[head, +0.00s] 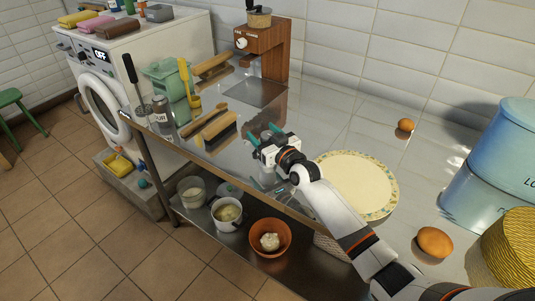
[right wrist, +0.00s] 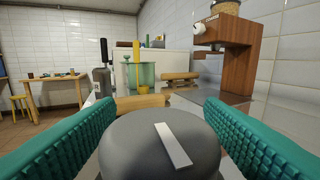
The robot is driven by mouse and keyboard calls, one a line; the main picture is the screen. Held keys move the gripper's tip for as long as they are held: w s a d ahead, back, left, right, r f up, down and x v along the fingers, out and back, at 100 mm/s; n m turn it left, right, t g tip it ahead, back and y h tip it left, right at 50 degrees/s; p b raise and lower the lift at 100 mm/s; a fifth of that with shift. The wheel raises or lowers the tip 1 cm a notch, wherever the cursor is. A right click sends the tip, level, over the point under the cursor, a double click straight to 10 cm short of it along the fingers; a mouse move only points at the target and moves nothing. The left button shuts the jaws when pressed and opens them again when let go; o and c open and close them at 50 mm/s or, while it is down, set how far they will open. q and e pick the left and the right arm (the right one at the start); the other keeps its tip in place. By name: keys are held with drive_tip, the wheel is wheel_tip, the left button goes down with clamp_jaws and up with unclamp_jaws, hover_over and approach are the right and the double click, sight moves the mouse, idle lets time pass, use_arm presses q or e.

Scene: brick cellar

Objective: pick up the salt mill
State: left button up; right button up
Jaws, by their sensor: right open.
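I cannot make out a thing that is surely the salt mill in either view. A small grey shaker (head: 160,108) with a dark-lettered label stands at the left end of the steel counter; the lettering seems to end in "OUR". It also shows in the right wrist view (right wrist: 102,82). My right gripper (head: 264,134) is open and empty above the counter, right of the wooden brushes. Its teal fingers show at both sides of the right wrist view (right wrist: 160,118). My right arm hides part of the counter. My left gripper is not in view.
A patterned plate (head: 365,184), blue tins (head: 500,165) and eggs are right. The back middle counter is clear.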

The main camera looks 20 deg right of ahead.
clamp_jaws()
drive_tip(key=shift+r, duration=0.1)
